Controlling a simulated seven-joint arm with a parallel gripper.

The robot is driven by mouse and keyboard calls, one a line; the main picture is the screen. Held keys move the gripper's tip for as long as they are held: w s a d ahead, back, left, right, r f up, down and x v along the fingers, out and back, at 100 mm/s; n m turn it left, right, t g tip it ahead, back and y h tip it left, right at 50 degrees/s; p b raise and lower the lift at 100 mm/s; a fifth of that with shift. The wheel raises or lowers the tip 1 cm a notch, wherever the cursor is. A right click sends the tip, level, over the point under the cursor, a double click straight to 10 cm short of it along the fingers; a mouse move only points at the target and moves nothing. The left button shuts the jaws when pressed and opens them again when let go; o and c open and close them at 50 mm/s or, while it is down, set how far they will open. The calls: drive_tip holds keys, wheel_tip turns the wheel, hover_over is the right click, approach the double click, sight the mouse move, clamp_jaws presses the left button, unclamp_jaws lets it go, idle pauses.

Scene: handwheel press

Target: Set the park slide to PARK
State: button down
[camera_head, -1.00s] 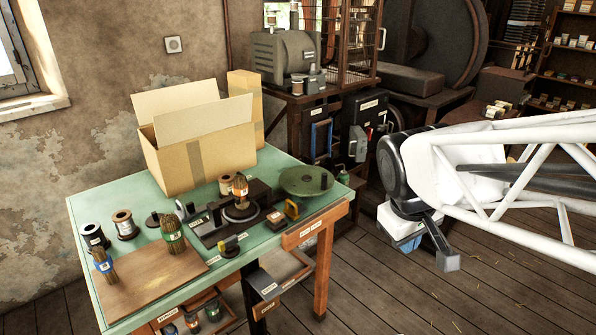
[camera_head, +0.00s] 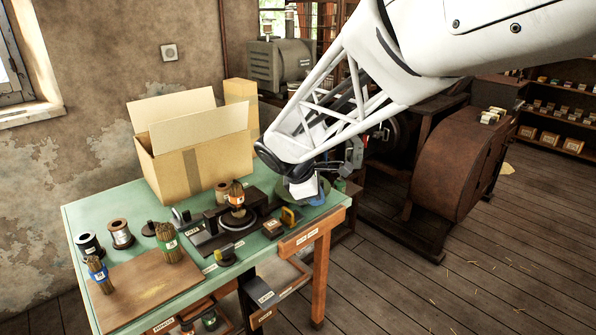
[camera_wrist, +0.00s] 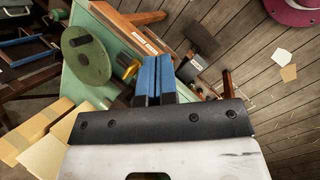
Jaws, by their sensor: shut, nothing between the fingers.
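I cannot tell for sure which part is the park slide; the small labels are too small to read.
A green disc (camera_wrist: 88,62) lies beside the yellow handle. An open cardboard box (camera_head: 198,150) stands at the back of the green table (camera_head: 75,212). Bristle bundles and spools stand at the left around a wooden board (camera_head: 140,285).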

drive_tip(key=w+a+f+n, duration=0.3)
drive_tip(key=a, duration=0.3)
drive_tip(key=w+a+f+n+t, duration=0.1)
drive_tip(key=w+a+f+n, duration=0.1)
drive_tip(key=a, duration=0.4)
drive_tip(key=w+a+f+n+t+h, duration=0.1)
drive_tip(key=w+a+f+n, duration=0.2)
drive_tip(key=a, duration=0.3)
drive_tip(key=shift+w+f+n, duration=0.3)
drive_tip(key=shift+w+n, duration=0.3)
drive_tip(key=shift+w, duration=0.2)
drive_tip(key=x, duration=1)
drive_tip(key=shift+w+r, duration=0.1)
drive_tip(key=shift+r, duration=0.05)
drive_tip(key=shift+w+d+f, duration=0.25)
drive_tip(key=shift+w+d, duration=0.45)
drive_tip(key=shift+d, duration=0.05)
drive_tip(key=shift+w+d+f, duration=0.2)
drive_tip(key=shift+w+d, duration=0.5)
drive_tip(key=shift+w, duration=0.1)
drive_tip(key=shift+w+d, duration=1.45)
drive_tip(key=shift+d, duration=0.1)
